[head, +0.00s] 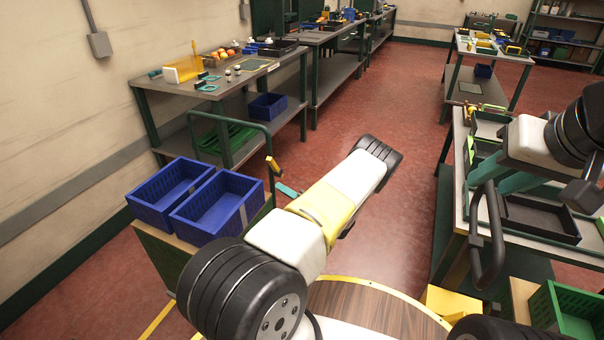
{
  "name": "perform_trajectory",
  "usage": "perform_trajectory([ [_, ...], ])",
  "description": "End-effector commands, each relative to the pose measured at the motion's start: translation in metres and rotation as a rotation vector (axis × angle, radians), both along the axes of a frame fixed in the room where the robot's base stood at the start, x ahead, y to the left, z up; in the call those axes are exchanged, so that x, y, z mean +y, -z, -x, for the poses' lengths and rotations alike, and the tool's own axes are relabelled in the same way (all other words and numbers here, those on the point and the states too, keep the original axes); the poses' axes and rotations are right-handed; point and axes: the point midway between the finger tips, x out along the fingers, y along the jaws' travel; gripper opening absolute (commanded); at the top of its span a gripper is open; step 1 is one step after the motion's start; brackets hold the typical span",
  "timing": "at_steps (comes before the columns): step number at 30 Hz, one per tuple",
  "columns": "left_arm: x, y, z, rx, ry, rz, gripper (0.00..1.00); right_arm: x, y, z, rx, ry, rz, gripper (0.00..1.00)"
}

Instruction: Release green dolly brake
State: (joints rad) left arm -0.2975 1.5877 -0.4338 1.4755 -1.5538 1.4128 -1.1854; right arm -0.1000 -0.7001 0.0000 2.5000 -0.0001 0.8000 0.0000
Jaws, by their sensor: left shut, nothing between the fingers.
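The green dolly (269,142) stands left of centre, with its tubular green handle upright. A small yellow lever (272,167), which looks like its brake, sits at the handle's right side. My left arm reaches across the middle. Only a teal fingertip of my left gripper (288,190) shows, shut and empty, just below and right of the lever. A small gap shows between them in the picture; depth is unclear. The rest of this gripper is hidden behind my arm. My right gripper (510,182) seems to show as teal parts over the right bench, with its jaws unclear.
Two blue crates (165,216) (239,226) stand on the dolly. A workbench (145,84) with fruit and tools is behind it along the wall. Benches with trays (541,238) and a green crate (545,306) are on the right. Red floor is free in the middle.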

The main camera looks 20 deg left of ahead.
Motion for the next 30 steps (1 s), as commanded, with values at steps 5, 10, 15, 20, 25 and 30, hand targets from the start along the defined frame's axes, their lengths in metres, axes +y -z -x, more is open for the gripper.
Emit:
perform_trajectory([
  [5,0.04,-0.005,-0.011,-0.002,-0.004,-0.001,0.0,0.0,0.0,0.0,0.0,0.0,0.0,0.36],
  [10,0.066,-0.012,-0.024,-0.004,0.0,0.0,0.0,0.0,0.0,0.0,0.0,0.0,0.0,0.36],
  [15,0.062,-0.023,-0.045,-0.003,0.001,0.002,0.0,0.0,0.0,0.0,0.0,0.0,0.0,0.36],
  [20,0.061,-0.028,-0.053,-0.001,0.0,0.0,0.0,0.0,0.0,0.0,0.0,0.0,0.0,0.36],
  [25,0.061,-0.029,-0.054,-0.001,0.001,0.0,0.0,0.0,0.0,0.0,0.0,0.0,0.0,0.36],
  [30,0.061,-0.029,-0.054,0.0,0.0,0.0,0.0,0.0,0.0,0.0,0.0,0.0,0.0,0.36],
])
